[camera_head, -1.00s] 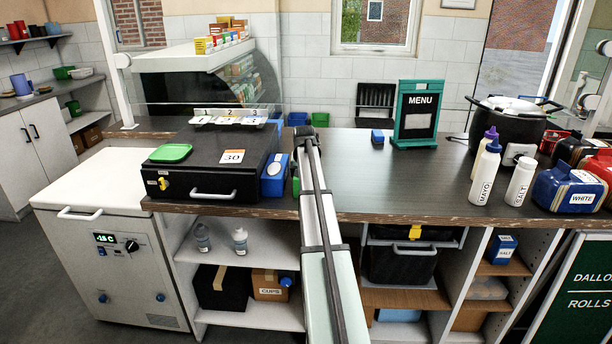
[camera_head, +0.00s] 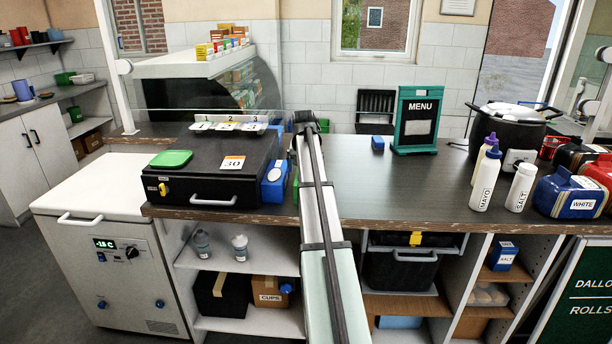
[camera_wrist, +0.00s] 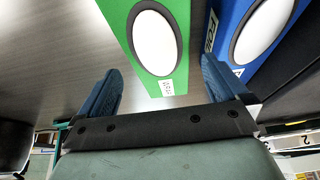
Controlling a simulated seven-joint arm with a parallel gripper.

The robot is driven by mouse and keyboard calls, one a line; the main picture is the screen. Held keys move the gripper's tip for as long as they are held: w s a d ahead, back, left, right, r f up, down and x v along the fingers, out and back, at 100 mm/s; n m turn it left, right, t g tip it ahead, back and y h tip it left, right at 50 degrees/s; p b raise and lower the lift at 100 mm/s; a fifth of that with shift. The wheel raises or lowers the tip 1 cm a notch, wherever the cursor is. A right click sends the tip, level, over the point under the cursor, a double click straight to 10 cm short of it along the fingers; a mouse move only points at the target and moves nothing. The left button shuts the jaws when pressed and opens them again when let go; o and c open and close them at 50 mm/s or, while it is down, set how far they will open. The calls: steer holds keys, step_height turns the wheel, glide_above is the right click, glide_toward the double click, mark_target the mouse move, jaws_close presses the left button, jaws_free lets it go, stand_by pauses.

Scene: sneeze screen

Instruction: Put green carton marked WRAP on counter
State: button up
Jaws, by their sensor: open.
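A green carton (camera_wrist: 154,42) with a white oval and a small label fills the top middle of the wrist view. The label's wording is too small to read surely. In the head view only a green sliver (camera_head: 296,186) shows beside my arm, on the counter (camera_head: 375,185). My gripper (camera_wrist: 161,66) is open, with one finger to each side of the carton's near end in the wrist view. I cannot tell if either finger touches it. In the head view my arm hides the gripper and most of the carton.
A blue carton (camera_head: 273,182) stands close to the green one, beside the black case (camera_head: 215,180) with a green lid on top. The counter right of my arm is clear up to the menu stand (camera_head: 416,118), a small blue block (camera_head: 377,143) and the bottles (camera_head: 486,180).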

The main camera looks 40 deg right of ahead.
steer(key=shift+v, duration=1.85)
steer(key=shift+m+y, duration=0.3)
steer(key=s+a+f, duration=0.1)
steer(key=a, duration=0.1)
steer(key=s+a+f, duration=0.1)
steer(key=a, duration=0.2)
steer(key=s+a+f, duration=0.1)
steer(key=a, duration=0.1)
steer(key=shift+s+a, duration=0.3)
steer(key=s+a+f+n+g+y, duration=0.1)
steer(key=s+a+f, duration=0.3)
steer(key=a+f, duration=0.7)
steer(key=s+a+f+n+g+y, duration=0.15)
steer(key=s+a+f, duration=0.4)
steer(key=f, duration=1.05)
steer(key=s+a+f+n+g, duration=0.2)
steer(key=a+f, duration=0.8)
steer(key=f, duration=0.3)
steer(key=s+a+f+n+g, duration=0.2)
steer(key=s+a+f, duration=0.7)
steer(key=s+f, duration=0.4)
steer(key=s+a+f+n+g, duration=0.1)
steer(key=s+a+f, duration=0.2)
steer(key=s, duration=0.7)
steer(key=s+a+f+n+g, duration=0.2)
steer(key=s+f, duration=0.3)
steer(key=s, duration=0.5)
steer(key=shift+s+a, duration=0.2)
steer(key=shift+a, duration=0.4)
